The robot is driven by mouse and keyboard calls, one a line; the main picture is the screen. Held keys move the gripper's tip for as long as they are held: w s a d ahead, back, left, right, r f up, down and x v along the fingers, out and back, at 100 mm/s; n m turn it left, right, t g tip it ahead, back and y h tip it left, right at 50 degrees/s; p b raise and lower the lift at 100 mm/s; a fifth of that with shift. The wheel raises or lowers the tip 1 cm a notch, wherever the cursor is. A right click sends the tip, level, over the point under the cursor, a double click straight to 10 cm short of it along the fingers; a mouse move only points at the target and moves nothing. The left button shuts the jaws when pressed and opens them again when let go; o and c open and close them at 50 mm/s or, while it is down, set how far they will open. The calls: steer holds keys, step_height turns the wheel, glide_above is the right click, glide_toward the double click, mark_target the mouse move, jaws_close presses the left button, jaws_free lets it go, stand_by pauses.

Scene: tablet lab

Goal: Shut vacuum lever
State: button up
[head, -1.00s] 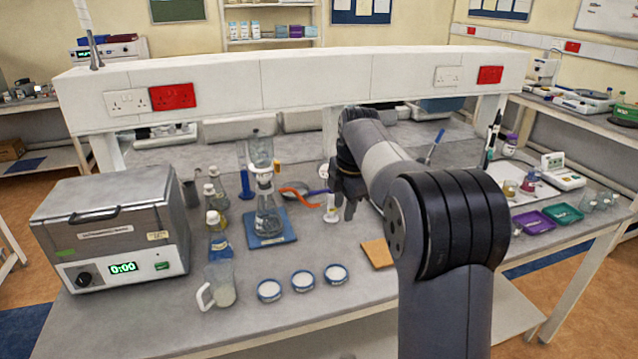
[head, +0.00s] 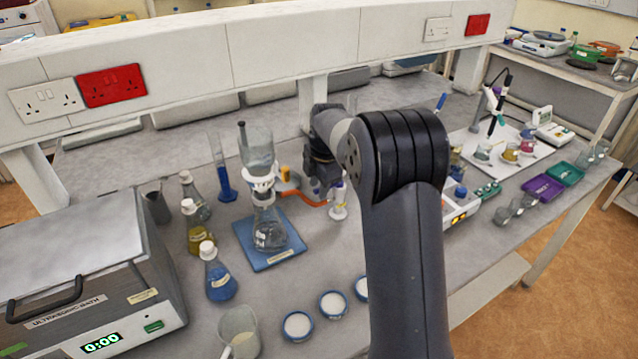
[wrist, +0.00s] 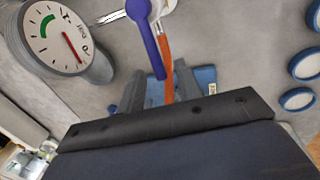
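The vacuum lever (wrist: 147,42) is a purple handle on a white valve (wrist: 163,8) at the top of the wrist view. It lies nearly alongside the orange hose (wrist: 166,50). My gripper (wrist: 158,84) has its two grey fingers apart, one on each side of the lever's free end and hose; I cannot tell whether either touches. In the head view my gripper (head: 324,186) hangs just left of the white valve stand (head: 338,208), hiding the lever. The orange hose (head: 309,201) runs left toward the filter flask (head: 270,232) on its blue base (head: 262,262).
A round gauge (wrist: 62,35) stands left in the wrist view. Several flasks, including a blue one (head: 219,280), stand left of the filter flask. White dishes (head: 298,325) lie in front. An ultrasonic bath (head: 90,270) fills the left. A socket rail (head: 250,55) crosses behind.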

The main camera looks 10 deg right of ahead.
steer(key=shift+c, duration=0.4)
jaws_close()
